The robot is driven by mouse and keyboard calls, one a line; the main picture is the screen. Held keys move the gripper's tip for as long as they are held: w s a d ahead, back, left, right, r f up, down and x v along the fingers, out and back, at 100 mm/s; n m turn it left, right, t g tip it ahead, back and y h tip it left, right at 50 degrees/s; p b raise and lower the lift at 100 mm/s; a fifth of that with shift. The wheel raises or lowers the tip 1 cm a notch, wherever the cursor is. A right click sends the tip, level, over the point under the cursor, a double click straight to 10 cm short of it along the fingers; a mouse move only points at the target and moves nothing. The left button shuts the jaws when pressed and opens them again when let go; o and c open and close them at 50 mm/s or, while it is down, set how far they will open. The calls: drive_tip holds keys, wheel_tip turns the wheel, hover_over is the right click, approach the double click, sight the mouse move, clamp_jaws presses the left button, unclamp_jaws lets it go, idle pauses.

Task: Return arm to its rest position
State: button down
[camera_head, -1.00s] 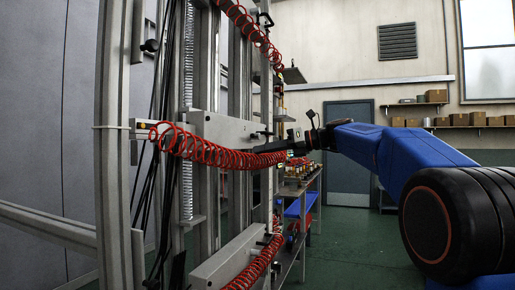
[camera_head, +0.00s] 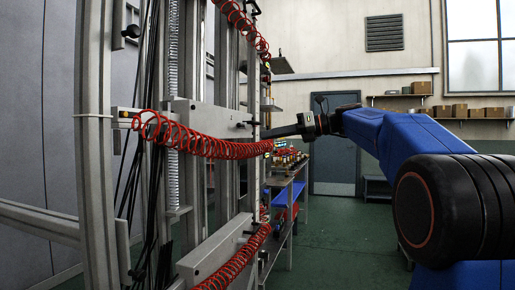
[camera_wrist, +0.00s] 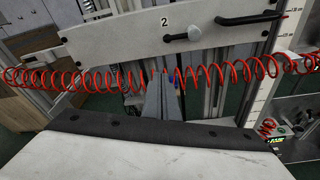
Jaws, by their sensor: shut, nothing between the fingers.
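My gripper (camera_head: 268,133) is at the end of my blue arm in the head view. Its dark fingers point left toward the metal frame of the machine (camera_head: 205,115), just above the end of a red coiled hose (camera_head: 205,146). In the wrist view my gripper (camera_wrist: 162,82) shows as grey fingers, shut and empty. The red hose (camera_wrist: 85,80) crosses the picture at their tips; I cannot tell whether they touch. Behind it is a pale panel marked 2 (camera_wrist: 135,35) with a dark knob and a black handle (camera_wrist: 248,18).
More red hoses hang at the top (camera_head: 245,25) and bottom (camera_head: 235,272) of the frame. A workbench (camera_head: 283,181) with small items stands behind the machine. A grey door (camera_head: 333,160) and wall shelves with boxes (camera_head: 460,110) are at the back. Green floor (camera_head: 335,235) lies open in the middle.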

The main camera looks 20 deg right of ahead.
drive_tip(key=s+a+f+n+g+h, duration=0.1)
drive_tip(key=s+a+f+n+h, duration=0.2)
drive_tip(key=s+f, duration=0.4)
drive_tip(key=s+a+f+n+g+h, duration=0.1)
drive_tip(key=s+a+f+n, duration=0.1)
drive_tip(key=s+f+n, duration=0.5)
drive_tip(key=s+a+f+n+g+h, duration=0.1)
drive_tip(key=s+a+f+n+h, duration=0.2)
drive_tip(key=f, duration=0.7)
drive_tip(key=s+d+f+n+h, duration=0.3)
drive_tip(key=s+f+n, duration=0.4)
drive_tip(key=s+f, duration=0.4)
drive_tip(key=s+d+f+n+g+h, duration=0.1)
drive_tip(key=s+d+f+n+h, duration=0.2)
drive_tip(key=s+f+n, duration=0.5)
drive_tip(key=s+f, duration=0.3)
drive_tip(key=f, duration=0.3)
drive_tip(key=shift+d+f, duration=0.15)
drive_tip(key=shift+d, duration=0.15)
